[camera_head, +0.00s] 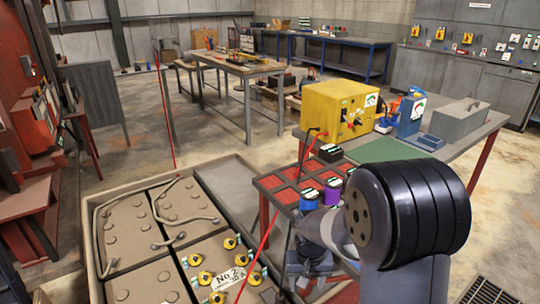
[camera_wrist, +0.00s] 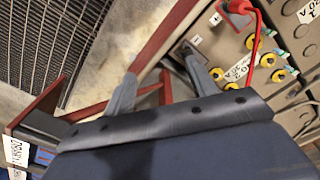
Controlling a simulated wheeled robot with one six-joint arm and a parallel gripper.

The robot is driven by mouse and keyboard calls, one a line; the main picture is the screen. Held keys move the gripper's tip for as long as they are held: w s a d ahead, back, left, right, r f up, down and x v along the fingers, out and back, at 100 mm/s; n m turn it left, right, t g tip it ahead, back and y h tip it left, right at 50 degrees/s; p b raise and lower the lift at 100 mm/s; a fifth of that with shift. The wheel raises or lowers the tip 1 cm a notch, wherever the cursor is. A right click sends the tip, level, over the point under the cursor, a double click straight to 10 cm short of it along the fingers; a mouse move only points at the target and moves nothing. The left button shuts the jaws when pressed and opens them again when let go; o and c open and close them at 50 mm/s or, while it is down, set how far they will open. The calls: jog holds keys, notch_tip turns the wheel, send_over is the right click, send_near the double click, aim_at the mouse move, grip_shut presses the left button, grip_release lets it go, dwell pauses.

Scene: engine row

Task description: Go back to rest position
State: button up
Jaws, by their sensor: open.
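My gripper (camera_wrist: 158,62) is open in the wrist view, its two grey fingers apart with nothing between them. Behind the fingers are bare floor and red metal bars. In the head view my arm fills the lower right and largely hides the gripper, beside the red-topped stand (camera_head: 268,183). The battery box (camera_head: 165,265) stands to the left, with yellow-capped cells and a "No 2" label.
Small coloured blocks (camera_head: 330,153) stand on the red-topped stand. A bench behind carries a yellow charger (camera_head: 338,107), a blue device (camera_head: 411,112) and a grey toolbox (camera_head: 459,121). A thin red cable (camera_head: 262,240) crosses near my arm. Floor at the right is open, with a grate (camera_head: 484,291).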

jog(key=shift+s+d+r+p, duration=0.25)
jog(key=shift+s+r+p, duration=0.25)
jog(key=shift+r, duration=0.25)
